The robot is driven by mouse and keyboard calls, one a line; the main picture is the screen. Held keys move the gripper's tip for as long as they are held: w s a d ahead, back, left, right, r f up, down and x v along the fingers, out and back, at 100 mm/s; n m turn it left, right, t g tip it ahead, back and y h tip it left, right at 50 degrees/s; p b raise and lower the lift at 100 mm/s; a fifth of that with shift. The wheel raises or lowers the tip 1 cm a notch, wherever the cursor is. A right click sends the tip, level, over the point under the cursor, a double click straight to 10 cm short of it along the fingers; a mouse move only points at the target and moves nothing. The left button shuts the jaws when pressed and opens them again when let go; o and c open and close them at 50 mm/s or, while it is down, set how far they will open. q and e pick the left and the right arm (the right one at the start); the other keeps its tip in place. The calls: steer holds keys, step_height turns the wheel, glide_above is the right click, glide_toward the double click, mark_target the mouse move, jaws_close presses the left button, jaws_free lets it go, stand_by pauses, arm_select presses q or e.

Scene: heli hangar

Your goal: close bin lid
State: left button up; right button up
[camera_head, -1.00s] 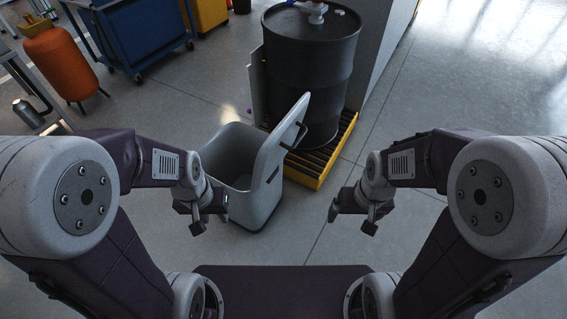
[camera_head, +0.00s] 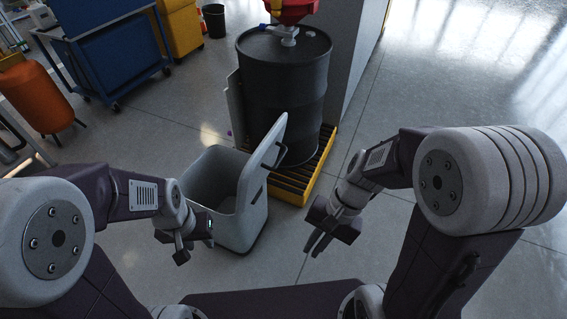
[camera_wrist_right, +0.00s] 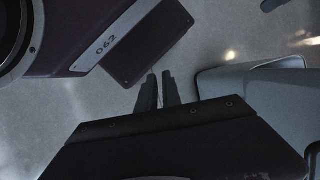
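The grey bin (camera_head: 229,229) stands on the floor ahead, its opening uncovered. Its lid (camera_head: 262,165) stands raised on the bin's right side, with a dark handle (camera_head: 281,155) on its outer face. My left gripper (camera_head: 181,252) is low at the bin's front left; its finger gap is not clear. My right gripper (camera_head: 316,246) is to the right of the bin, apart from the lid, and holds nothing. In the right wrist view its fingers (camera_wrist_right: 160,92) show a narrow gap, and pale grey parts of the bin (camera_wrist_right: 245,92) show at the right.
A black drum (camera_head: 284,90) stands on a yellow-edged grated pallet (camera_head: 297,190) right behind the bin. A blue cart (camera_head: 110,60) and an orange tank (camera_head: 38,97) stand at the left. The floor on the right is clear.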

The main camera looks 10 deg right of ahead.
steer(key=w+a+r+m+y, duration=0.1)
steer(key=a+r+m+y+p, duration=0.1)
steer(key=m, duration=0.1)
steer(key=w+a+r+m+y, duration=0.1)
steer(key=r, duration=0.1)
steer(key=shift+w+a+r+m+y+p, duration=0.1)
steer(key=shift+w+a+m+y+p, duration=0.05)
steer(key=shift+w+m+y+p, duration=0.2)
jaws_close()
steer(key=w+d+r+m+t+y+p, duration=0.4)
steer(key=w+r+m+t+y, duration=0.15)
steer(key=w+m, duration=0.45)
steer(key=w+d+f+m+t+h+p, duration=0.2)
steer(key=d+m+t, duration=0.2)
steer(key=d, duration=0.4)
steer(key=w+a+f+b, duration=0.1)
steer(key=w+a+b, duration=0.4)
steer(key=a, duration=0.6)
steer(key=shift+w+a+f, duration=0.15)
steer(key=shift+w+f, duration=0.2)
steer(key=shift+w, duration=0.5)
steer(key=shift+n+g, duration=0.25)
